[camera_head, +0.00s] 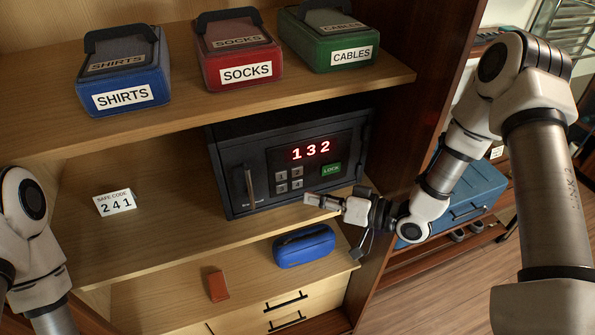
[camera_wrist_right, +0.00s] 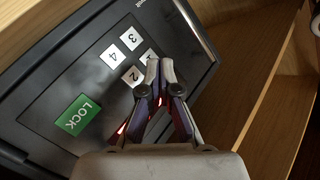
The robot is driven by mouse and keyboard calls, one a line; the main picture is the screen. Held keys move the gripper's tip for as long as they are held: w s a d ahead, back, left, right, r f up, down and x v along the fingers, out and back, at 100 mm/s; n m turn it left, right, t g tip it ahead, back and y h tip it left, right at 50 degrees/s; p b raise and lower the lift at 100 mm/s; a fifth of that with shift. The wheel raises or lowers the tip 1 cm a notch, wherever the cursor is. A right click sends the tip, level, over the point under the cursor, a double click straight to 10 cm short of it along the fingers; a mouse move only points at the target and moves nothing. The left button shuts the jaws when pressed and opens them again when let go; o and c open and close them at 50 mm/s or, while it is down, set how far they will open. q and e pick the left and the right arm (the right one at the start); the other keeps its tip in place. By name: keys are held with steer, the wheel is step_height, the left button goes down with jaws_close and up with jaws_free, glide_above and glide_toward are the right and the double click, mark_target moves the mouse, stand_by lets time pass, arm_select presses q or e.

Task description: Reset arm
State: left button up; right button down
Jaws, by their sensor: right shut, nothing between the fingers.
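My right gripper (camera_head: 312,199) is shut and empty in front of the lower part of the black safe (camera_head: 240,160) on the middle shelf. In the right wrist view, its fingers (camera_wrist_right: 160,68) are together, in front of the number keys by the "1" and "2". The safe's red display (camera_head: 311,149) reads 132, and its green LOCK button (camera_head: 331,169) shows in both views. A white card (camera_head: 115,202) reading "SAFE CODE 241" stands on the shelf to the left. My left arm shows at the left edge; its gripper is out of view.
Blue SHIRTS (camera_head: 124,75), red SOCKS (camera_head: 238,50) and green CABLES (camera_head: 332,38) boxes stand on the upper shelf. A blue case (camera_head: 304,246) and a reddish-brown item (camera_head: 218,286) lie below. A blue suitcase (camera_head: 470,200) sits on a rack at right.

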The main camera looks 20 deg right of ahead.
stand_by(0.3)
steer(key=s+a+f+g+h+b, duration=0.15)
steer(key=s+f, duration=0.25)
steer(key=f, duration=0.4)
steer(key=s+a+f+m+g+h+b, duration=0.1)
steer(key=s+f+g+h+b, duration=0.1)
steer(key=s+f, duration=0.35)
steer(key=s+a+f+g+h+b, duration=0.1)
steer(key=s+f+g+h+b, duration=0.1)
steer(key=f, duration=0.8)
steer(key=s+d+f+g+h, duration=0.2)
steer(key=s+d+g+h, duration=0.1)
steer(key=s, duration=0.3)
steer(key=s+d+f+m+g+h, duration=0.1)
steer(key=s+d+f+g+h, duration=0.2)
steer(key=s+d, duration=0.2)
steer(key=s, duration=0.2)
steer(key=shift+s+d, duration=0.3)
steer(key=shift+d, duration=0.05)
steer(key=shift+h, duration=0.25)
steer(key=shift+m, duration=0.4)
